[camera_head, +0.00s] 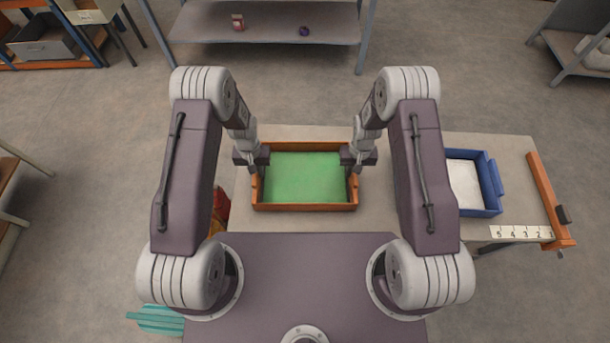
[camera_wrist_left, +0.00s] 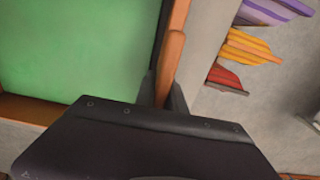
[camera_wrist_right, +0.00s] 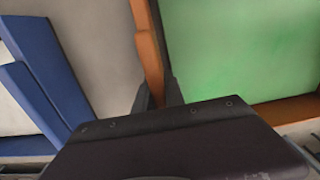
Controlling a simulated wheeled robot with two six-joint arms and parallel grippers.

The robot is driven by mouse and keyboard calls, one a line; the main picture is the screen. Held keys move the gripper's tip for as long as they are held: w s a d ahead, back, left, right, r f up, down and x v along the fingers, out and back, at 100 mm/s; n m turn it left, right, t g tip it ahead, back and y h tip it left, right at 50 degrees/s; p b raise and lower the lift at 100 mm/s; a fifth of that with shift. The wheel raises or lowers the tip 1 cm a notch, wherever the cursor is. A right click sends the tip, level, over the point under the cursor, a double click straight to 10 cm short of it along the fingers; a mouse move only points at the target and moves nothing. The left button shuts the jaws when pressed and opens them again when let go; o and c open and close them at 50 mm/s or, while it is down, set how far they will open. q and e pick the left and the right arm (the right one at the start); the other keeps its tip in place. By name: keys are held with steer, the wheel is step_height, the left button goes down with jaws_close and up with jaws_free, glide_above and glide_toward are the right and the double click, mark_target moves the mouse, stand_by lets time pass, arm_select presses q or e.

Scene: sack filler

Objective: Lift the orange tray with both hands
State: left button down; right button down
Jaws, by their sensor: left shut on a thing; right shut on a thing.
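The orange tray (camera_head: 304,207) has a green inside floor and sits over the grey table in front of me. I cannot tell whether it rests on the table or is raised. My left gripper (camera_head: 260,165) is shut on the tray's left wall, which also shows between its fingers in the left wrist view (camera_wrist_left: 176,50). My right gripper (camera_head: 350,165) is shut on the tray's right wall, seen between its fingers in the right wrist view (camera_wrist_right: 148,50). The tray looks level and empty.
A blue tray (camera_head: 491,185) with a pale inside stands to the right on the grey table (camera_head: 515,160). An orange bar (camera_head: 548,198) and a numbered strip (camera_head: 520,232) lie at the table's right end. Red and yellow items (camera_head: 220,205) are left of the table. A shelf (camera_head: 265,22) stands behind.

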arm_select(q)
steer(key=shift+r, duration=0.15)
arm_select(e)
steer(key=shift+r, duration=0.15)
